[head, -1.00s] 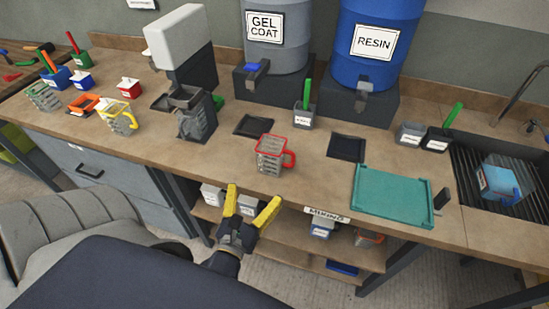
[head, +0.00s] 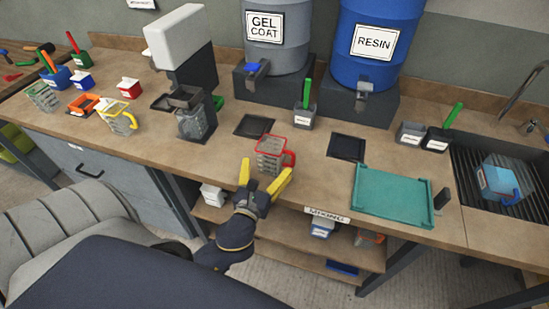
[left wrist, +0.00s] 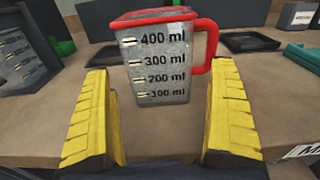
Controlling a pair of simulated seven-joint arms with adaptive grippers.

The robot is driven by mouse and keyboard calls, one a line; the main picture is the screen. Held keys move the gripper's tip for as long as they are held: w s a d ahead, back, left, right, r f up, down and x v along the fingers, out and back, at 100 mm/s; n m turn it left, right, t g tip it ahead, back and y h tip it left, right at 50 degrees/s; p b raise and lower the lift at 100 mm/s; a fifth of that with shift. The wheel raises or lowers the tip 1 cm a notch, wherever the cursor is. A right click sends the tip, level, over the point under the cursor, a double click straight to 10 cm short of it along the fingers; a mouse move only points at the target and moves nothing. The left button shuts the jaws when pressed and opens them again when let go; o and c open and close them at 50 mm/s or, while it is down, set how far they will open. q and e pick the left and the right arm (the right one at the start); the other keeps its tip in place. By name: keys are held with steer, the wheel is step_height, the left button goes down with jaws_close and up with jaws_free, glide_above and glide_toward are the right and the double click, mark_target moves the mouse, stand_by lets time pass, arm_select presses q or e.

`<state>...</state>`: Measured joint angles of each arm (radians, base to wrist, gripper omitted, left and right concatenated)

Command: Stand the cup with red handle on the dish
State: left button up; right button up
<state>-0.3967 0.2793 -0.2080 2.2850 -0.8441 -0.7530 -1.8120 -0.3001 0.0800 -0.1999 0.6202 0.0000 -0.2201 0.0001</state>
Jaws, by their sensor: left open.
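The clear measuring cup with red rim and handle (head: 269,158) stands upright near the bench's front edge. It also shows in the left wrist view (left wrist: 157,62), ahead of my fingers, its handle to the right. My left gripper (head: 265,178) has yellow fingers, open and empty, just in front of the cup; in the left wrist view the fingers (left wrist: 160,125) lie either side, apart from it. Two flat dark square pieces lie on the bench, one behind the cup (head: 253,125) and one to its right (head: 346,147); I cannot tell which thing is the dish. My right gripper is out of view.
A teal tray (head: 392,195) lies to the right, before the sink (head: 500,180) with a blue-handled cup. Grey and blue drums (head: 375,40) stand behind. A dispenser (head: 190,105) and a yellow-handled cup (head: 118,118) stand left. Bench around the red-handled cup is mostly clear.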

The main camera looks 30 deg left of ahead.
arm_select(q)
steer(key=shift+x, duration=1.15)
steer(key=c, duration=1.4)
